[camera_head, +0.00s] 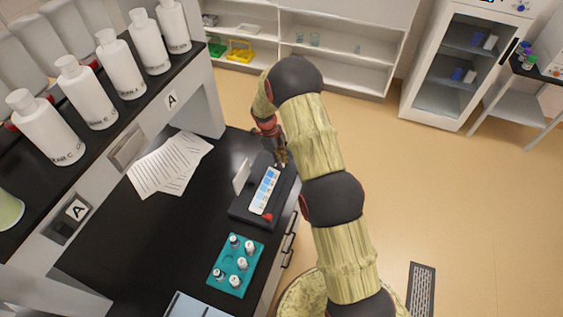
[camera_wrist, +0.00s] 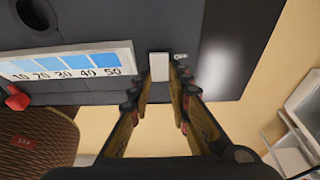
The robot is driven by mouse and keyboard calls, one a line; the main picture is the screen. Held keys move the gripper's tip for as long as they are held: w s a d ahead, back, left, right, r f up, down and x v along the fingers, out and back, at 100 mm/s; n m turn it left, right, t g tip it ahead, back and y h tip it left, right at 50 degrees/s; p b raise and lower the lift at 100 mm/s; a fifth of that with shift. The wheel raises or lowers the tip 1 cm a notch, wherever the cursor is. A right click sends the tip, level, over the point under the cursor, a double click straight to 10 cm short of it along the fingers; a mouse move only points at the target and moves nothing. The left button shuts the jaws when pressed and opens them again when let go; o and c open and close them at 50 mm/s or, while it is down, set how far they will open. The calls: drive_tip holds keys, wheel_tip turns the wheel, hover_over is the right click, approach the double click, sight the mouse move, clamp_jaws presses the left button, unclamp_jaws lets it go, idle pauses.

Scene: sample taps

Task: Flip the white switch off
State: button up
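The white switch (camera_wrist: 159,67) is a small upright-looking block on a dark device (camera_wrist: 225,65), at the end of its blue scale marked up to 50. A small, partly legible label lies just right of the switch in the wrist view. My gripper (camera_wrist: 160,80) has its two fingertips apart, one on each side of the switch's near end. I cannot tell whether either finger touches it. In the head view the device (camera_head: 241,211) lies on the black bench, and my gripper (camera_head: 281,157) is at its far end. The switch is hard to make out there.
A red knob (camera_wrist: 18,98) is at the scale's other end. A teal rack (camera_head: 229,262) with several small vials stands nearer on the bench. Papers (camera_head: 170,163) lie to the left, below a shelf of white bottles (camera_head: 120,65).

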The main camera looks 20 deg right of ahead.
drive_tip(key=shift+o, duration=0.8)
drive_tip(key=v, duration=1.2)
